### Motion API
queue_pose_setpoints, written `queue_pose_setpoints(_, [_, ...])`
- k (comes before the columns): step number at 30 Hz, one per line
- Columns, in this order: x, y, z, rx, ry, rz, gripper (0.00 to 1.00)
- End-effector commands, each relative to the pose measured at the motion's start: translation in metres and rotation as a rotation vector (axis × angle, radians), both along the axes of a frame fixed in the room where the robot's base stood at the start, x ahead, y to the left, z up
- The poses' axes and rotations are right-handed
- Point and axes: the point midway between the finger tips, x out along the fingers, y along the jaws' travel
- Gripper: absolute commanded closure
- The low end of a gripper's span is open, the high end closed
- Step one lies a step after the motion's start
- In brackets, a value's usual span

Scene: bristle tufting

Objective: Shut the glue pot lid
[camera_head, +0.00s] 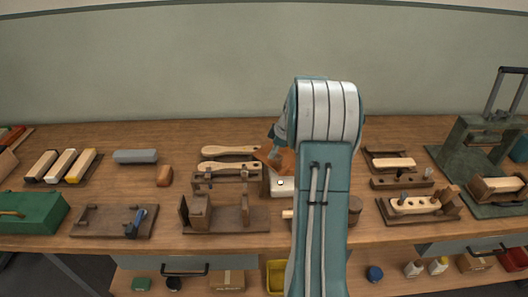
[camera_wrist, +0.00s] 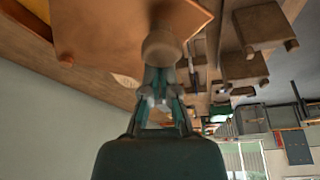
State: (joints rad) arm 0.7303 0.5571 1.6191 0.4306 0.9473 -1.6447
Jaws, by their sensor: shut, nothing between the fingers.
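An orange-brown panel, which looks like the glue pot lid (camera_head: 287,160), stands tilted up behind a pale box, likely the glue pot (camera_head: 280,187), at the middle of the bench. My arm hides its right part. In the wrist view the lid (camera_wrist: 115,25) fills the top, with a round brown knob (camera_wrist: 162,48) at its edge. My gripper (camera_wrist: 160,82) is shut and empty, its fingertips close to the knob; I cannot tell whether they touch. In the head view my gripper (camera_head: 274,157) is small, at the lid's left side, partly hidden by my arm.
Wooden brush handles (camera_head: 230,151) and a wooden jig (camera_head: 228,215) lie left of the pot. A brush block in a tray (camera_head: 415,204) and a green press (camera_head: 475,140) stand to the right. A grey wall (camera_head: 150,60) rises behind the bench.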

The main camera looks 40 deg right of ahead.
Motion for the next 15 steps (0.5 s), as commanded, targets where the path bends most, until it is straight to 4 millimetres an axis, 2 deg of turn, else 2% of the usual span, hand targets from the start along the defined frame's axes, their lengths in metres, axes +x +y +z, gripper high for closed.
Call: queue_pose_setpoints(15, [-0.025, -0.047, -0.001, 0.0, 0.001, 0.484, 1.0])
